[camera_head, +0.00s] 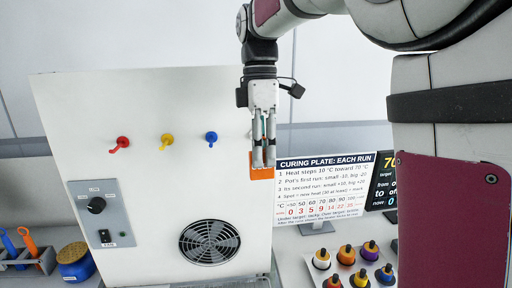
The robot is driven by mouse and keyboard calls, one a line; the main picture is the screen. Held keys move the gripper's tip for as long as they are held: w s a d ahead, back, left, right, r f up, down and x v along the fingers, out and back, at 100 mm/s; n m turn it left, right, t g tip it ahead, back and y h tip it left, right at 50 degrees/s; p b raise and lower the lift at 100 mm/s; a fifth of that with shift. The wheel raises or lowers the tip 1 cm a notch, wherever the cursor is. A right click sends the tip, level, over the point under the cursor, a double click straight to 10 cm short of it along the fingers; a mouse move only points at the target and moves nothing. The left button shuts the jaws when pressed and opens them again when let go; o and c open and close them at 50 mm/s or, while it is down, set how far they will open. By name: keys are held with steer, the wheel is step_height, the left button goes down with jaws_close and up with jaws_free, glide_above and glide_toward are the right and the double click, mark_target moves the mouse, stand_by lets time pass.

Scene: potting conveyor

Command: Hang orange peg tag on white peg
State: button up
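The orange peg tag (260,174) is at the fingertips of my gripper (263,155), which points down and is shut on it. The tag's lower part shows below the fingers, in front of the right edge of the white panel (100,180). A red peg (122,142), a yellow peg (167,139) and a blue peg (211,138) stick out of the panel in a row. The white peg is not clearly seen; a faint pale shape shows just left of my fingers, in line with the row, mostly hidden by the gripper.
The panel also has a knob plate (101,213) and a round fan grille (209,242). A curing sign (325,185) stands right of the panel, with several coloured pots (346,255) below it. Orange and blue tools (29,242) stand in a rack at the lower left.

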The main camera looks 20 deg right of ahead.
steer(key=w+t, duration=0.1)
steer(key=w, duration=0.1)
steer(key=w+d+t, duration=0.1)
steer(key=w, duration=0.2)
steer(key=shift+w+d+f, duration=0.15)
steer(key=shift+d+f, duration=0.05)
steer(key=shift+g, duration=0.8)
steer(key=r, duration=0.3)
steer(key=s+r, duration=0.1)
steer(key=r, duration=0.3)
steer(key=s+a+r, duration=0.1)
steer(key=r, duration=0.2)
steer(key=shift+s+r, duration=0.2)
steer(key=shift+r, duration=0.15)
steer(key=s+f+m+t, duration=0.2)
steer(key=s+f+m, duration=0.3)
steer(key=s, duration=0.2)
steer(key=s+f+m+t, duration=0.2)
steer(key=s+f+m, duration=0.3)
steer(key=s, duration=0.2)
steer(key=s+f+m+t, duration=0.3)
steer(key=s+f+m, duration=0.2)
steer(key=s+f, duration=0.1)
steer(key=shift+s+d+m, duration=0.15)
steer(key=shift+s+m, duration=0.25)
